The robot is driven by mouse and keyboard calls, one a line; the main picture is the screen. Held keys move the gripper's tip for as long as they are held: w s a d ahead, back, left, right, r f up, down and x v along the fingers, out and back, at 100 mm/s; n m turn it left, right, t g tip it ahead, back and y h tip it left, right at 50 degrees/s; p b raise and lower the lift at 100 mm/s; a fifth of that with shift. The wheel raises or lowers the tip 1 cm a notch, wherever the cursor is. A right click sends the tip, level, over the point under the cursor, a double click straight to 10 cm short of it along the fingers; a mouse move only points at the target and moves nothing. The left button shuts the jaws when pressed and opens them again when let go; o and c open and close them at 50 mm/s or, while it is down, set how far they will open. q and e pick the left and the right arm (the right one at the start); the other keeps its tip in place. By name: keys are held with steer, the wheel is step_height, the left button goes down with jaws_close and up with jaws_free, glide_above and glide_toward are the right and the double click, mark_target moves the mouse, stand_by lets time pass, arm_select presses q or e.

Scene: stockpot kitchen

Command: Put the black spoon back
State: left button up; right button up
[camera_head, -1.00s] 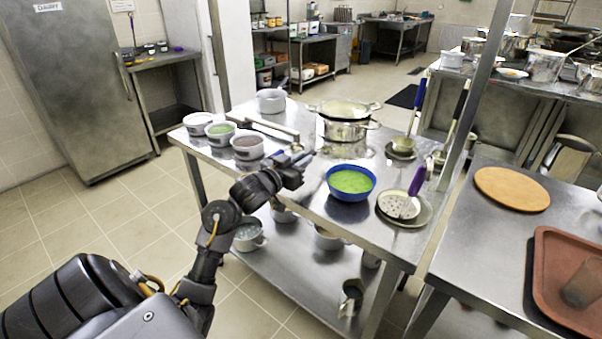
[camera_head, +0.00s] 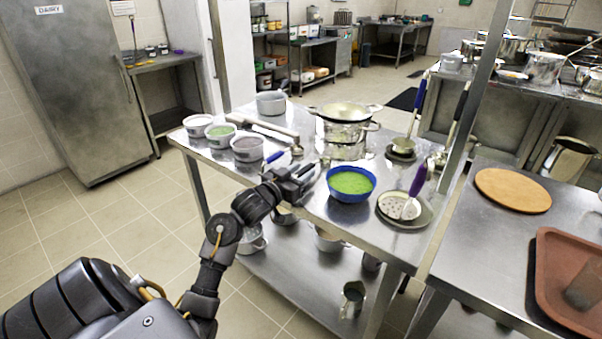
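A black-handled spoon or ladle (camera_head: 458,113) stands tilted at the right end of the steel table (camera_head: 300,217), its handle up and its lower end near a small dish. The post partly crowds it, so its bowl is hard to make out. My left gripper (camera_head: 316,170) is over the table's front edge, left of the blue bowl of green soup (camera_head: 351,184). Its two dark fingers look apart with nothing between them. It is well away from the black handle. My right gripper is not in view.
A blue-handled utensil (camera_head: 274,157) lies behind my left gripper. White tubs (camera_head: 246,147) stand left, a pan on a pot (camera_head: 345,127) behind. A blue-handled ladle (camera_head: 417,108) and a purple-handled skimmer (camera_head: 416,182) are right. A steel post (camera_head: 476,95) rises beside them.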

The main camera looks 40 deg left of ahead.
arm_select(q)
steer(key=shift+s+r, duration=0.1)
steer(key=shift+s, duration=0.05)
steer(key=s, duration=1.1)
steer(key=shift+s+d, duration=0.15)
steer(key=shift+s, duration=0.2)
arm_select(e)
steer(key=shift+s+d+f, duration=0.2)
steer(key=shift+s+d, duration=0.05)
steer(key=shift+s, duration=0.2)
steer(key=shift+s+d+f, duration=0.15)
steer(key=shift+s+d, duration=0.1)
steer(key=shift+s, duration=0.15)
arm_select(q)
steer(key=shift+r, duration=0.1)
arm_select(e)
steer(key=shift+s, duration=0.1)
arm_select(q)
steer(key=shift+p, duration=0.3)
